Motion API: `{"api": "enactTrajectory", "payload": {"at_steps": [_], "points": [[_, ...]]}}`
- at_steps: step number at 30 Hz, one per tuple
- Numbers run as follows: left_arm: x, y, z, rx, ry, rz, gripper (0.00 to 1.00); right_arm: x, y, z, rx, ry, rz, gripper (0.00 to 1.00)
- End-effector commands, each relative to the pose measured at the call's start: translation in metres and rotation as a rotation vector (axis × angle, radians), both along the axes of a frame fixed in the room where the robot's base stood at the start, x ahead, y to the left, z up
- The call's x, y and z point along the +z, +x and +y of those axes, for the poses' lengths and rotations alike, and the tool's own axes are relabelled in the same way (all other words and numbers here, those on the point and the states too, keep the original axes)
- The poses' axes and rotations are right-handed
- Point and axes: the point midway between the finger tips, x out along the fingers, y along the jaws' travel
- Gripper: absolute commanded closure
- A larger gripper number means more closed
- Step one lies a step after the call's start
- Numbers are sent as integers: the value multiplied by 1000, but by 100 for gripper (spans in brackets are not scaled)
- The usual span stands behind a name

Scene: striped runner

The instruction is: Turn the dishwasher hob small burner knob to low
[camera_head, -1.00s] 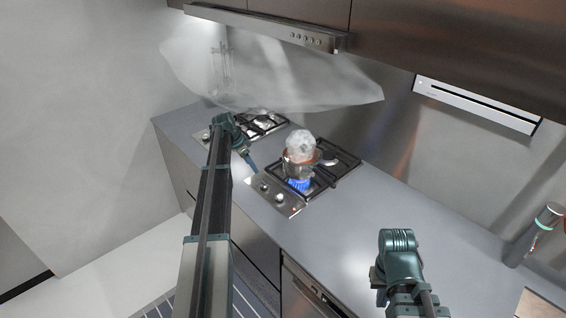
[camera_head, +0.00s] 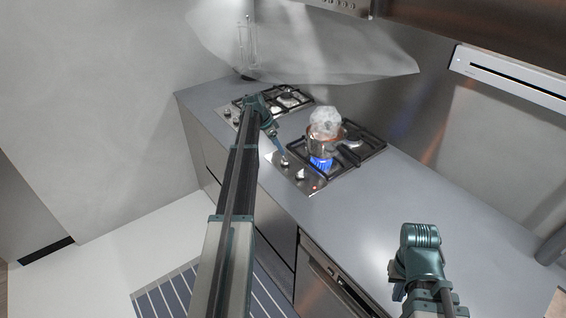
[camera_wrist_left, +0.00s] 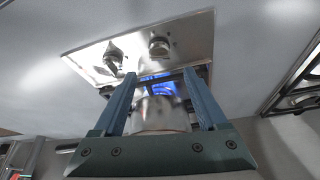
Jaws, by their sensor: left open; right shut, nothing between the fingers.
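The near hob (camera_head: 290,180) has two silver knobs on its front strip, a left knob (camera_head: 284,161) and a right knob (camera_head: 299,176). In the left wrist view the knobs show as one knob (camera_wrist_left: 112,56) and another knob (camera_wrist_left: 159,47), beyond the fingertips. My left gripper (camera_head: 283,153) is at the left knob in the head view; contact cannot be told. Its two blue fingers (camera_wrist_left: 160,80) are apart in the wrist view, with nothing held. My right gripper (camera_head: 398,287) is shut and empty over the counter at the right, its fingers partly hidden.
A second hob (camera_head: 287,98) lies further back. The counter (camera_head: 370,215) at the right is clear. A dishwasher (camera_head: 325,285) is below.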

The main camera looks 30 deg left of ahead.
Motion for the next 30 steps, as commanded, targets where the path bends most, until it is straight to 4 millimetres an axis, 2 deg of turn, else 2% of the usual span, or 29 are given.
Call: {"api": "enactTrajectory", "payload": {"at_steps": [1,12,24,30], "points": [[-15,3,-2,-1,0,0,25,-15,0,0,0,0,0,100],[-60,19,-13,0,0,0,25,-60,0,0,-2,0,0,100],[-63,22,-15,0,0,0,25,-63,0,0,-2,0,0,100],[-63,22,-15,0,0,0,61,-63,0,0,-2,0,0,100]]}}
